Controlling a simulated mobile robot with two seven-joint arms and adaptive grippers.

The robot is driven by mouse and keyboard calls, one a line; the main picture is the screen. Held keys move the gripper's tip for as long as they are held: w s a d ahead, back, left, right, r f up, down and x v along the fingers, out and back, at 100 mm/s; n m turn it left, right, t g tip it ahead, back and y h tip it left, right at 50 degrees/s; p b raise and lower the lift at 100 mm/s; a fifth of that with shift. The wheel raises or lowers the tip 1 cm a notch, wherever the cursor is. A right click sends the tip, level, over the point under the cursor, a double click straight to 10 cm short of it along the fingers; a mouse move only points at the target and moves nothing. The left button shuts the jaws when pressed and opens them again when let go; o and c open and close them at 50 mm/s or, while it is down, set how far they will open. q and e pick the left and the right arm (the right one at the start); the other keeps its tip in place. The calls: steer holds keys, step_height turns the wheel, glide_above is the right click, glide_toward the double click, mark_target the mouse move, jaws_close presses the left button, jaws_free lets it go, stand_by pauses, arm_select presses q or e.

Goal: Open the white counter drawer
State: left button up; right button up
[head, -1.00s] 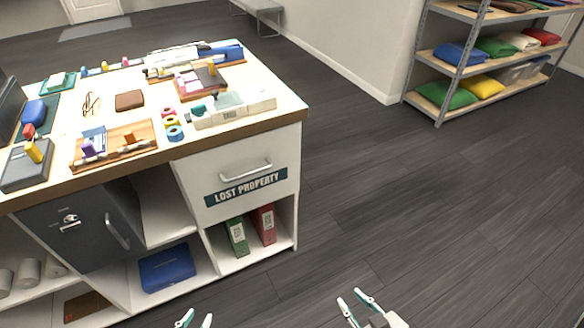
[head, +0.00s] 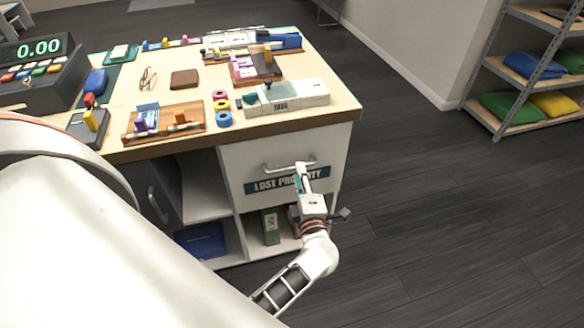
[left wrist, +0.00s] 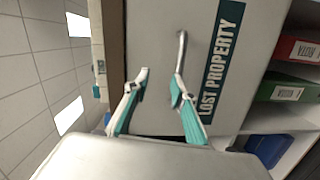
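The white counter drawer (head: 240,158) is shut under the right end of the counter, with a LOST PROPERTY label and a metal bar handle (head: 276,168). My left gripper (head: 302,170) is at the right part of the handle in the head view. In the left wrist view the left gripper (left wrist: 160,75) is open, its two fingers apart in front of the drawer front (left wrist: 205,25). The handle (left wrist: 182,45) shows beyond the fingertips, its near end overlapped by the right finger. I cannot tell whether they touch. My right gripper is out of view.
The counter top (head: 335,88) holds a till (head: 40,75), a tray of pens (head: 165,122), tape rolls and a white box (head: 290,97). Open shelves with a green binder (head: 270,226) lie below the drawer. The floor to the right is clear up to a shelf rack (head: 490,85).

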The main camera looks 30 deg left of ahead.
mark_target(292, 169)
arm_select(q)
steer(key=w+a+f+n+g, duration=0.1)
steer(key=a, duration=0.1)
steer(key=w+a+f+n+g, duration=0.1)
steer(key=w+a+f, duration=0.1)
steer(key=w+a+f+g, duration=0.1)
steer(key=a, duration=0.1)
steer(key=shift+w+a+f+n, duration=0.1)
steer(key=shift+w+f+n, duration=0.05)
steer(key=shift+w+n, duration=0.2)
steer(key=shift+c, duration=0.3)
jaws_close()
